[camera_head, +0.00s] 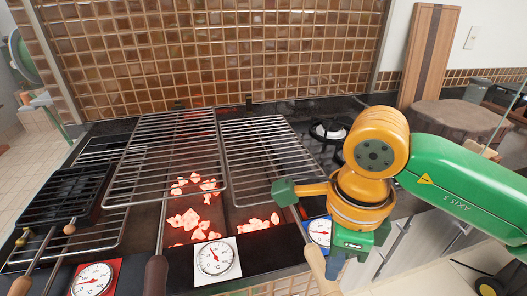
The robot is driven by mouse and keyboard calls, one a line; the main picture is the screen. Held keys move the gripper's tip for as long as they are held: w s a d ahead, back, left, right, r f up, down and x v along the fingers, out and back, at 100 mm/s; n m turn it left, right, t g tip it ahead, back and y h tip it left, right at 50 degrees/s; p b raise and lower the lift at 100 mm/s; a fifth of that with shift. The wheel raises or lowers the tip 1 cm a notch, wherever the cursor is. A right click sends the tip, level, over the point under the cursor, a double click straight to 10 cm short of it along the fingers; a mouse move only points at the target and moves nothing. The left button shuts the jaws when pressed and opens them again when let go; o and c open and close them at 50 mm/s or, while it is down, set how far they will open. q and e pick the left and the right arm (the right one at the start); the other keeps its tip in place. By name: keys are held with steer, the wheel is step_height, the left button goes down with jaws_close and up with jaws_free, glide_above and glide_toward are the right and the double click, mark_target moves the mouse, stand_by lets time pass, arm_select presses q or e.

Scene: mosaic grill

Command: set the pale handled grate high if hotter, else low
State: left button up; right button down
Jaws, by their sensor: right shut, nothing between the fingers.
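The pale handled grate (262,150) is the right of the two large wire grates. Its pale wooden handle (316,264) points toward the front, just left of my right gripper's lower part. My right gripper (318,215) is shut and empty beside the handle's rod; its wrist hides part of this area. Three round dials stand along the front: one on a red plate (94,280), one on white (215,259), one on blue (319,231). Their needles are too small to read surely. Glowing coals (187,220) lie under the middle grate; more coals (258,224) lie by the pale handled grate. My left gripper is not in view.
A middle grate (170,150) with a dark brown handle (156,276) sits left of the pale handled one. A darker rack (70,190) lies farther left. A tiled wall (200,50) closes the back. A gas burner (328,131) and wooden board (430,55) are at right.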

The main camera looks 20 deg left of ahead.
mark_target(325, 287)
steer(key=shift+f, duration=0.1)
steer(key=shift+f+b, duration=3.15)
steer(key=shift+f, duration=0.35)
step_height(325, 287, up, 8)
steer(key=p, duration=0.6)
steer(key=shift+f, duration=0.35)
